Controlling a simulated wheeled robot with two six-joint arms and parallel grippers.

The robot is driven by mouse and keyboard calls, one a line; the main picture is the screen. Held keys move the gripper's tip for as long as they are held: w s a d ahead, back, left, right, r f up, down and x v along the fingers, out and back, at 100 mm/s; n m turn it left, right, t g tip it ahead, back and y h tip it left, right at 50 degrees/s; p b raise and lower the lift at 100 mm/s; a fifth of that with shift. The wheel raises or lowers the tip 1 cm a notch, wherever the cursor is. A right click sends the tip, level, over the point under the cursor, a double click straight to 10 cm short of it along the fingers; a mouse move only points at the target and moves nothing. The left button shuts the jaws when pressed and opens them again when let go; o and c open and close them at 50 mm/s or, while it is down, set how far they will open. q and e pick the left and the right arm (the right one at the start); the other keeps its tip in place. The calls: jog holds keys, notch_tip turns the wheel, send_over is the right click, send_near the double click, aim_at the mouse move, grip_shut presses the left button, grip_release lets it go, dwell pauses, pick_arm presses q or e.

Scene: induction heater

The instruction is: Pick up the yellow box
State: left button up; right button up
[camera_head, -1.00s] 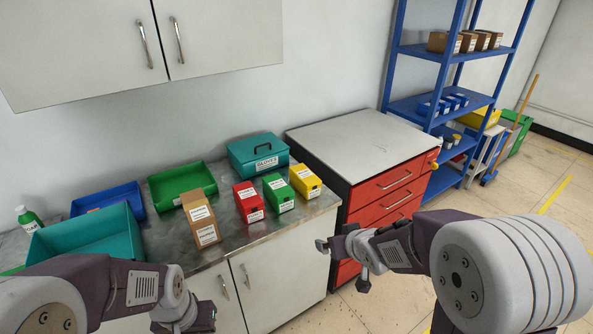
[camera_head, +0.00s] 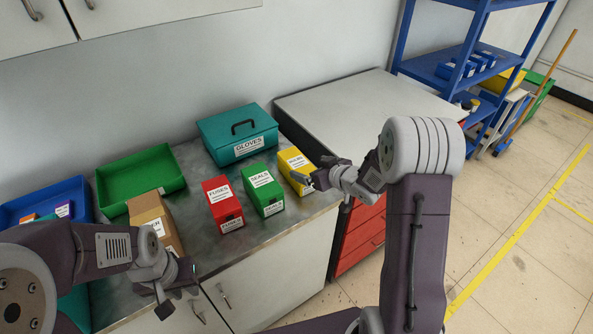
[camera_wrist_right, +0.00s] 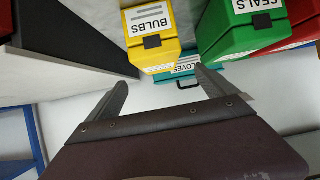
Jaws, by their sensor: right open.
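The yellow box (camera_head: 296,165) stands at the right end of the metal counter, beside the green SEALS box (camera_head: 262,189). In the right wrist view the yellow box (camera_wrist_right: 150,36) has a white label reading BULBS and a dark latch, and shows ahead of the fingertips. My right gripper (camera_head: 314,179) is open and empty, close to the near right side of the yellow box. Its two spread fingers (camera_wrist_right: 162,85) show in the right wrist view. My left gripper (camera_head: 175,289) hangs at the lower left over the counter's front edge; its jaw opening is unclear.
A red box (camera_head: 222,204) stands left of the green SEALS box, and a brown box (camera_head: 152,218) further left. A teal GLOVES case (camera_head: 238,134) is behind. A green tray (camera_head: 140,178) and blue tray (camera_head: 45,197) lie left. A cabinet with red drawers (camera_head: 358,240) adjoins the counter's right.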

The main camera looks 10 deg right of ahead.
aim_at(300, 165)
jog(key=x, duration=0.4)
jog(key=shift+w+d+f, duration=0.25)
jog(key=shift+w+f, duration=0.05)
jog(key=shift+w, duration=0.1)
jog(key=shift+w+a+f, duration=0.15)
jog(key=shift+a, duration=0.1)
jog(key=x, duration=0.4)
jog(key=shift+w+f+p, duration=0.15)
jog(key=shift+f+p, duration=0.1)
jog(key=shift+p, duration=0.1)
jog(key=shift+s+r, duration=0.15)
jog(key=shift+s, duration=0.05)
jog(key=c, duration=0.6)
grip_shut()
